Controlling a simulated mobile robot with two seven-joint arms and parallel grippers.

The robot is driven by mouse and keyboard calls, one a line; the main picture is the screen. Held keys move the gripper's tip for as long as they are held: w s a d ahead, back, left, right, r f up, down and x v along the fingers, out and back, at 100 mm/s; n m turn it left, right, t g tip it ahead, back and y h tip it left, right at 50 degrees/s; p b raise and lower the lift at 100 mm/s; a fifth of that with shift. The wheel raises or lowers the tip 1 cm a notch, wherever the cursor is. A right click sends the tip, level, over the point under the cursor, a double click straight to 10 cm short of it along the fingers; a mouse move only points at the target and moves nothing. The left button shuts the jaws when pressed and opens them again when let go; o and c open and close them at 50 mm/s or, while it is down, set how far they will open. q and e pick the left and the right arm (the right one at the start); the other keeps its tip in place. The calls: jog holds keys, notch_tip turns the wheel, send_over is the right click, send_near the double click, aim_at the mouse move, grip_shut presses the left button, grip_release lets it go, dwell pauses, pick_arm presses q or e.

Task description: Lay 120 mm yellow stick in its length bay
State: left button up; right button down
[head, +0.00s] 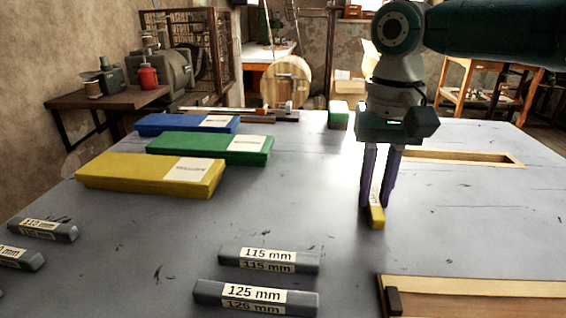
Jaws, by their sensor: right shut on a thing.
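A yellow stick (377,217) with a pale label is between the fingers of my right gripper (376,204). The gripper is shut on it and points down over the right half of the grey table. The stick's near end shows below the fingertips; its far part is hidden, and I cannot read its label or tell whether it touches the table. Grey labelled blocks lie at the front: one marked 115 mm (268,260), one marked 125 mm (256,298) and one marked 110 mm (43,229). No 120 mm label is readable. My left gripper is not in view.
Yellow (130,171), green (190,146) and blue (165,124) flat boxes lie at the back left. A wooden frame (450,286) fills the front right corner. A slotted wooden piece (500,157) lies behind my right gripper. The table's middle is clear.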

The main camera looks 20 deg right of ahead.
jog(key=shift+f, duration=0.1)
jog(key=c, duration=0.8)
grip_release()
